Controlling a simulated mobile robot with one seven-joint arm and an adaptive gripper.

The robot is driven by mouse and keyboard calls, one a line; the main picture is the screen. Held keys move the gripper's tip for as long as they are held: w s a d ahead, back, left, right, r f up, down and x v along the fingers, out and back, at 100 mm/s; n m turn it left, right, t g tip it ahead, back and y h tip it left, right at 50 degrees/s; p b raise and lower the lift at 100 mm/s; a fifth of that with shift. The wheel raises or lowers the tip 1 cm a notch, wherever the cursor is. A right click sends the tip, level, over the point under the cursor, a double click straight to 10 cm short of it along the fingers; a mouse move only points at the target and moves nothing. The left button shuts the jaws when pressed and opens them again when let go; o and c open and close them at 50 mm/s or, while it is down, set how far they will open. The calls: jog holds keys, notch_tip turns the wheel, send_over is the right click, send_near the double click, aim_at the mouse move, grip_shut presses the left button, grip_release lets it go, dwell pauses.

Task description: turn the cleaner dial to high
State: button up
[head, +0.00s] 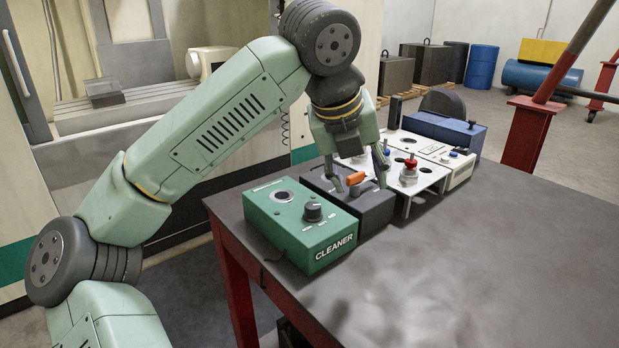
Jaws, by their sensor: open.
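The cleaner (298,226) is a green box with white "CLEANER" lettering on its front, standing near the left end of the dark table. Its dial (313,211) is a black round knob on the top face, with small white markings beside it. The markings are too small to read, so I cannot tell the dial's setting. A dark round opening (282,196) is on the same top face. My gripper (360,186) is open, pointing down above the dark box behind the cleaner, apart from the dial. An orange piece (355,178) shows between its fingers.
The dark box (377,208) stands right behind the cleaner. White panels with a red knob (409,166) and a blue box (445,130) follow in the row. The table's right side (480,260) is clear. A red post (527,135) rises beyond the table.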

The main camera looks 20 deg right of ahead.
aim_at(313, 205)
jog(key=w+a+n+t+y, duration=0.2)
jog(key=w+a+n+y, duration=0.1)
jog(key=w+a+y, duration=0.15)
jog(key=p+x, duration=0.1)
jog(key=x, duration=0.2)
jog(key=p+x, duration=0.1)
jog(key=x, duration=0.2)
jog(key=p+x, duration=0.1)
jog(key=x, duration=0.2)
jog(key=shift+s+f, duration=0.15)
jog(key=shift+f, duration=0.35)
jog(key=shift+c, duration=0.2)
grip_shut()
